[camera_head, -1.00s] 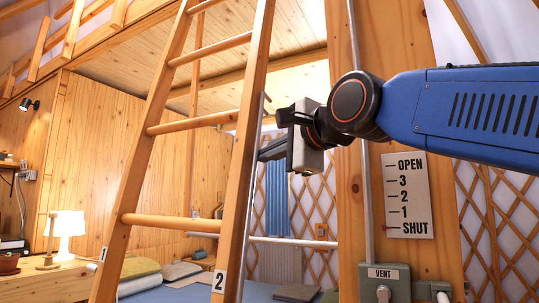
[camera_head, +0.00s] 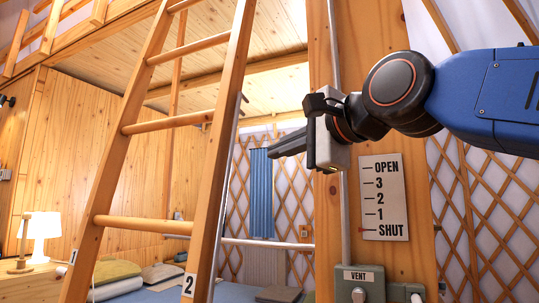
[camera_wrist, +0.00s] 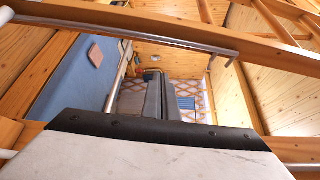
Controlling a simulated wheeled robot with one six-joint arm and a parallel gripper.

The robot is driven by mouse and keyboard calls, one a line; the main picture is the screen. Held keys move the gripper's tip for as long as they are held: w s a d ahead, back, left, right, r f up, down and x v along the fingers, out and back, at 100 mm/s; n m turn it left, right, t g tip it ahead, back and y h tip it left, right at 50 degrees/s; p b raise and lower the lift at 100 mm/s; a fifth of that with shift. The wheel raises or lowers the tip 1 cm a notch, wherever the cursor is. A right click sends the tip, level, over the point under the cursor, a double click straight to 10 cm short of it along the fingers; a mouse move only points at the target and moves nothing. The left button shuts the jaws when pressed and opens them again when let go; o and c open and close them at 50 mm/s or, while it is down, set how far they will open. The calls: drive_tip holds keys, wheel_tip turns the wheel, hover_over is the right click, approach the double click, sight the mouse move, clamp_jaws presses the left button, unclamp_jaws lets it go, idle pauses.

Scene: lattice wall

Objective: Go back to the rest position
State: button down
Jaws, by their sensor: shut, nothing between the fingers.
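My gripper (camera_head: 290,146) is in front of the wooden post in the head view, with its fingers pointing left toward the ladder. The fingers lie together and hold nothing. In the wrist view the closed fingers (camera_wrist: 171,101) show in the middle, with open air around them. My blue arm reaches in from the right. A ladder (camera_head: 202,160) stands left of the fingertips, with a gap between them in the picture.
A post (camera_head: 325,215) carries a placard (camera_head: 384,198) reading OPEN to SHUT and a grey VENT box (camera_head: 360,284). A metal rod (camera_wrist: 120,32) crosses the wrist view. A bed (camera_wrist: 75,85), a lamp (camera_head: 40,228) and a lattice wall (camera_head: 287,185) lie beyond.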

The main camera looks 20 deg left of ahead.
drive_tip(key=shift+s+d, duration=0.2)
drive_tip(key=shift+d, duration=0.1)
drive_tip(key=shift+f, duration=0.1)
drive_tip(key=w+d+f+n+h, duration=0.2)
drive_tip(key=d+f+h, duration=0.2)
drive_tip(key=d+f, duration=0.95)
drive_tip(key=w+d+f+n+h, duration=0.25)
drive_tip(key=d+f+h, duration=0.25)
drive_tip(key=d+f, duration=0.9)
drive_tip(key=s+d+f+n+g+h, duration=0.1)
drive_tip(key=s+d+f, duration=0.4)
drive_tip(key=f, duration=0.6)
drive_tip(key=s+d+f+n+g+h, duration=0.2)
drive_tip(key=s+d+f, duration=0.3)
drive_tip(key=f, duration=0.6)
drive_tip(key=s+d+f+n+g+h, duration=0.1)
drive_tip(key=s+d+f+g+h, duration=0.1)
drive_tip(key=s+d+f, duration=0.4)
wheel_tip(320, 180, down, 5)
drive_tip(key=shift+d+f, duration=0.15)
drive_tip(key=shift+d, duration=0.35)
